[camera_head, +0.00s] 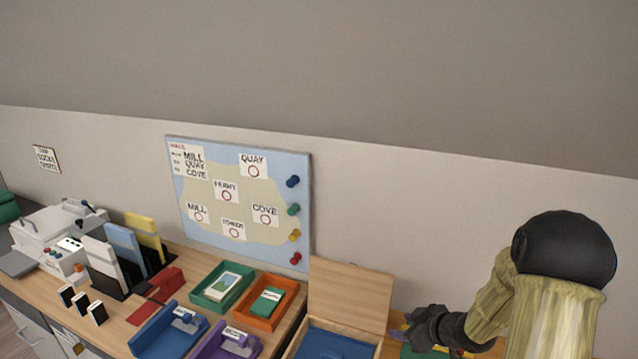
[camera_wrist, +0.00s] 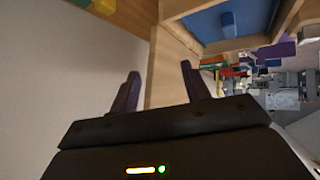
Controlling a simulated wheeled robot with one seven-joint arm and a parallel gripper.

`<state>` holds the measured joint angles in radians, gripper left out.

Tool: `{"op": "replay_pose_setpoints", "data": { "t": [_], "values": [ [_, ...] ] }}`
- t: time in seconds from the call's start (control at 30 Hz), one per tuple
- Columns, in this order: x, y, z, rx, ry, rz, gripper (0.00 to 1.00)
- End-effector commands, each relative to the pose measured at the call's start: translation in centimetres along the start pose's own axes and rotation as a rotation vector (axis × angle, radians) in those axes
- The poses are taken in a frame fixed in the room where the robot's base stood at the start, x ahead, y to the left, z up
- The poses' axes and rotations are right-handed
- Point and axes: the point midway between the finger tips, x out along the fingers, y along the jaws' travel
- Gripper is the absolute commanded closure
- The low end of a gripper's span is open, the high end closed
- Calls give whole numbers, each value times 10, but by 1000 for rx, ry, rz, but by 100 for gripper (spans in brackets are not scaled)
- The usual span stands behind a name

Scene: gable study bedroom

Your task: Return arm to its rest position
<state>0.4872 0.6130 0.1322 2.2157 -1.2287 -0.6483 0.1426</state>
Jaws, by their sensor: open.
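My arm shows at the lower right of the head view, with a bent black-capped joint and a pale yellowish link. My gripper (camera_head: 402,333) is at the bottom of that view, just right of a wooden box (camera_head: 377,345) with its lid raised. In the wrist view my gripper (camera_wrist: 160,76) has its two dark purple fingers spread apart, with nothing between them. The box, lined in blue, also shows beyond the fingers in the wrist view (camera_wrist: 182,45).
A blue tray (camera_head: 150,345), a purple tray (camera_head: 205,352), a green tray (camera_head: 207,299) and an orange tray (camera_head: 250,317) stand left of the box. A map board (camera_head: 240,240) leans at the wall. A white machine (camera_head: 50,235) stands at far left.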

Motion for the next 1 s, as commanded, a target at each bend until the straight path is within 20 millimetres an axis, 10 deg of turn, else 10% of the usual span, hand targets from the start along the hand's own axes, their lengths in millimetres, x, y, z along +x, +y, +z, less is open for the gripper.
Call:
{"op": "replay_pose_setpoints", "data": {
  "t": [0.37, 0.7, 1.0],
  "values": [
    [-88, -31, -32, 274, -372, 279, 53],
    [-170, -131, -36, 629, -611, 269, 53],
    [-182, -156, -34, 707, -654, 236, 53]
  ]
}}
